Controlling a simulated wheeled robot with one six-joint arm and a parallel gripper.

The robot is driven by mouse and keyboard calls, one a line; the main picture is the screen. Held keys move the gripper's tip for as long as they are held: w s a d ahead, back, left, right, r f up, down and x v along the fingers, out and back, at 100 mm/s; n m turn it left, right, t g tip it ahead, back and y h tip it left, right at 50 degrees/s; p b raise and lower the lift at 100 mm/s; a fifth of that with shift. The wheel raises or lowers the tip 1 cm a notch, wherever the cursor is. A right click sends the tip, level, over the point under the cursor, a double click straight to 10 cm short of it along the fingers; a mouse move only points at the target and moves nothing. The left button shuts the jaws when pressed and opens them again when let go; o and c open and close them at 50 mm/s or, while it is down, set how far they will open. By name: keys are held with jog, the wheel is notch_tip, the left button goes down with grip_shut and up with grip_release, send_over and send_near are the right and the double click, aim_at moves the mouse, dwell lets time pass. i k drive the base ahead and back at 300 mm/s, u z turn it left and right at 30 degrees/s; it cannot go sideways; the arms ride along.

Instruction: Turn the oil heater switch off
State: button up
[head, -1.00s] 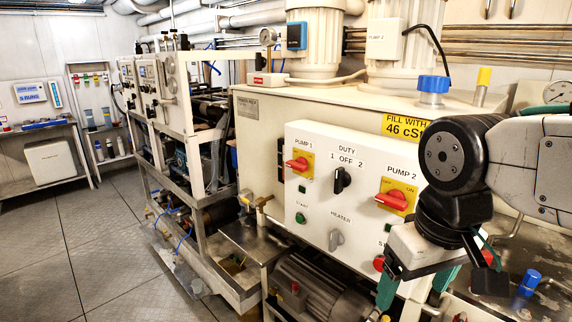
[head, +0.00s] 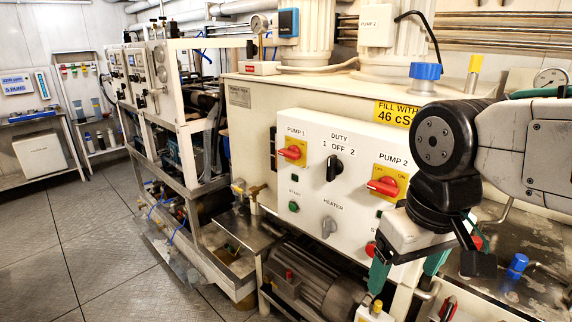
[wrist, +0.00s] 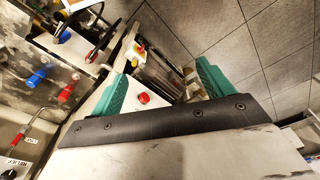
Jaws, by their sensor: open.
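The oil heater switch (head: 329,227) is a grey rotary knob under the HEATER label, low in the middle of the white control panel (head: 318,180) in the head view. My gripper (head: 408,272) hangs to the right of the knob, near the panel's lower right corner, with green fingers pointing down. It does not touch the knob. In the wrist view my gripper (wrist: 160,85) has its two green fingers wide apart with nothing held between them. A red button (wrist: 143,98) on the panel shows between the fingers there. I cannot make out the heater knob in the wrist view.
The panel also carries red PUMP 1 (head: 292,152) and PUMP 2 (head: 383,186) handles, a black DUTY knob (head: 334,168) and a green START button (head: 294,206). A motor (head: 305,283) sits below. Open floor (head: 100,235) lies to the left.

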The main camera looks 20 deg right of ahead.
aim_at(329, 225)
jog(key=u, duration=0.05)
jog(key=k, duration=1.1)
jog(key=u, duration=1.25)
jog(key=i, duration=1.3)
jog(key=z, duration=0.65)
jog(key=i, duration=0.25)
jog(key=z, duration=0.4)
